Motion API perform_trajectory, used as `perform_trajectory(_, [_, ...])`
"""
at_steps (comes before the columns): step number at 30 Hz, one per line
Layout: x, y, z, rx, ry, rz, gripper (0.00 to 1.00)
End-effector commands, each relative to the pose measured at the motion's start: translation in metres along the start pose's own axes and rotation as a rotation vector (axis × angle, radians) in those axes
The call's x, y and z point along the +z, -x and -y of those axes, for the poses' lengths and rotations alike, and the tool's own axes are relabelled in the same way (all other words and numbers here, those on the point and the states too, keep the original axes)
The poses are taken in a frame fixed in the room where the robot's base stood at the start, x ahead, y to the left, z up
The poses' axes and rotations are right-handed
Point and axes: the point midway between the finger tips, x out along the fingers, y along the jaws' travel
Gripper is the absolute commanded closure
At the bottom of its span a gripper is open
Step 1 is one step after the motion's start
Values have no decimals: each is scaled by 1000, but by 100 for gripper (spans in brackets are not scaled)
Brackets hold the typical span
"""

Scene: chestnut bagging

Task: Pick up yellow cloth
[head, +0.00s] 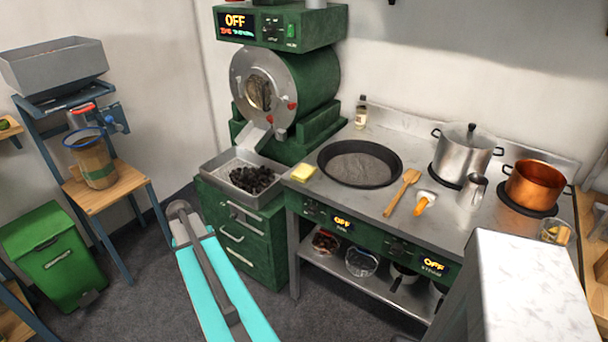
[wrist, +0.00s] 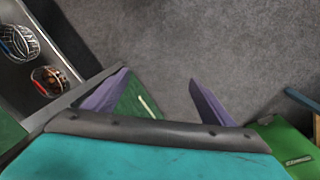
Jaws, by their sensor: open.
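The yellow cloth (head: 303,172) is a small folded pad lying on the steel worktop's front left corner, left of the black pan. It is not seen in the wrist view. My gripper (wrist: 159,76) shows in the wrist view as two purple fingers spread apart with nothing between them. It points down toward the grey floor, with part of the green drawer cabinet (wrist: 143,98) behind the left finger. In the head view my teal arm is in front of the cabinet, and the fingers cannot be made out.
A black pan (head: 360,163), wooden spoon (head: 402,191), steel pot (head: 465,152) and copper pot (head: 535,186) stand on the worktop. A tray of dark chestnuts (head: 222,180) lies left of the cloth, below the green roaster (head: 318,86). A green bin (head: 50,250) stands at left.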

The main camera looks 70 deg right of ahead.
Motion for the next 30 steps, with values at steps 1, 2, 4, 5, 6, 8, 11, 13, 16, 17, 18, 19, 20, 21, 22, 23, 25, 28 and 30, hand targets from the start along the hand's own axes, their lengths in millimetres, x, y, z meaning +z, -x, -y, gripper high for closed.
perform_trajectory(1, [-20,12,-17,-2,-44,-19,23])
perform_trajectory(2, [-29,19,-26,-2,-68,-28,23])
perform_trajectory(4, [-49,36,-49,-2,-126,-50,23])
perform_trajectory(5, [-57,44,-60,-2,-151,-59,23])
perform_trajectory(6, [-68,54,-74,-1,-185,-72,23])
perform_trajectory(8, [-83,69,-97,0,-234,-91,23])
perform_trajectory(11, [-106,96,-136,3,-317,-125,23])
perform_trajectory(13, [-119,115,-166,5,-376,-146,23])
perform_trajectory(16, [-135,143,-209,10,-459,-178,23])
perform_trajectory(17, [-140,152,-222,12,-486,-189,23])
perform_trajectory(18, [-145,163,-240,14,-519,-202,23])
perform_trajectory(19, [-148,172,-254,16,-544,-212,23])
perform_trajectory(20, [-151,181,-268,18,-569,-221,23])
perform_trajectory(21, [-154,193,-286,21,-603,-235,23])
perform_trajectory(22, [-156,202,-299,23,-627,-243,23])
perform_trajectory(23, [-157,210,-313,25,-650,-252,23])
perform_trajectory(25, [-159,228,-340,29,-701,-272,23])
perform_trajectory(28, [-160,249,-371,36,-756,-294,23])
perform_trajectory(30, [-159,259,-387,39,-784,-305,23])
